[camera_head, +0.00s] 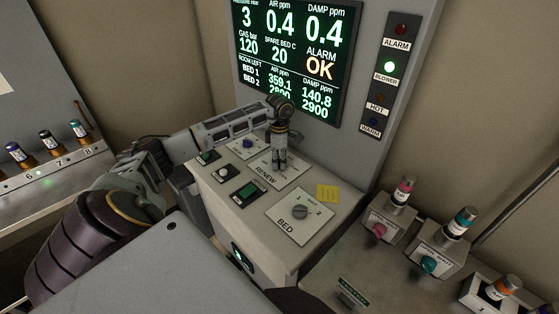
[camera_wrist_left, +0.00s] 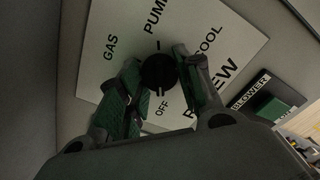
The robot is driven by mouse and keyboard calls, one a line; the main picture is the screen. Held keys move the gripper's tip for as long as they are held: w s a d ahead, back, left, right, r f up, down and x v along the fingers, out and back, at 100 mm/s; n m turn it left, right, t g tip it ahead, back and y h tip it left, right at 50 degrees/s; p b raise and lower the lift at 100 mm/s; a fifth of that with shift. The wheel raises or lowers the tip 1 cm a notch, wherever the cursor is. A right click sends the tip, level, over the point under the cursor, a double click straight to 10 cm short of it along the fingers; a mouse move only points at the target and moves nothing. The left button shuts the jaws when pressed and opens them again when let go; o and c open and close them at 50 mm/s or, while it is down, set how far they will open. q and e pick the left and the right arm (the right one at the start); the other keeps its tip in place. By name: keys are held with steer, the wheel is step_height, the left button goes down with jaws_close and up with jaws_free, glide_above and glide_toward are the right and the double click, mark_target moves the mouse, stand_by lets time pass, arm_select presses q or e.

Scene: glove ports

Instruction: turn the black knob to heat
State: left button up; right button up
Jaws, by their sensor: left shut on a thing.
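The black knob (camera_wrist_left: 158,72) sits on the white RENEW plate (camera_wrist_left: 215,30), which also shows in the head view (camera_head: 265,172). GAS, COOL, OFF and a partly legible PUM... label are readable around it. I cannot read a heat label, and the knob's pointer direction is unclear. My left gripper (camera_head: 279,164) reaches down onto the RENEW plate and hides the knob in the head view. In the left wrist view my left gripper (camera_wrist_left: 156,70) has its green-padded fingers on either side of the knob, shut on it. My right gripper is not in view.
The BED plate with a grey knob (camera_head: 300,212) is nearer on the same console. A yellow note (camera_head: 327,193) lies beside it. A BLOWER switch (camera_head: 248,191) is at the left. The display (camera_head: 297,60) reads ALARM OK. Pink (camera_head: 378,231) and teal (camera_head: 429,265) knobs stand at the right.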

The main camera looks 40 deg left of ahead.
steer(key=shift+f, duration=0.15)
arm_select(q)
steer(key=shift+m+b, duration=0.85)
steer(key=shift+m, duration=0.35)
steer(key=m+b, duration=0.1)
steer(key=m, duration=0.2)
steer(key=shift+b, duration=0.3)
steer(key=m+b, duration=0.1)
steer(key=m, duration=0.2)
steer(key=shift+m+b, duration=0.55)
steer(key=shift+m, duration=1.05)
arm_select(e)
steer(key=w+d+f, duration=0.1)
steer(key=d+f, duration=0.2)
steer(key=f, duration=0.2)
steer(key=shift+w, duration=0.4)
arm_select(q)
steer(key=shift+r, duration=0.1)
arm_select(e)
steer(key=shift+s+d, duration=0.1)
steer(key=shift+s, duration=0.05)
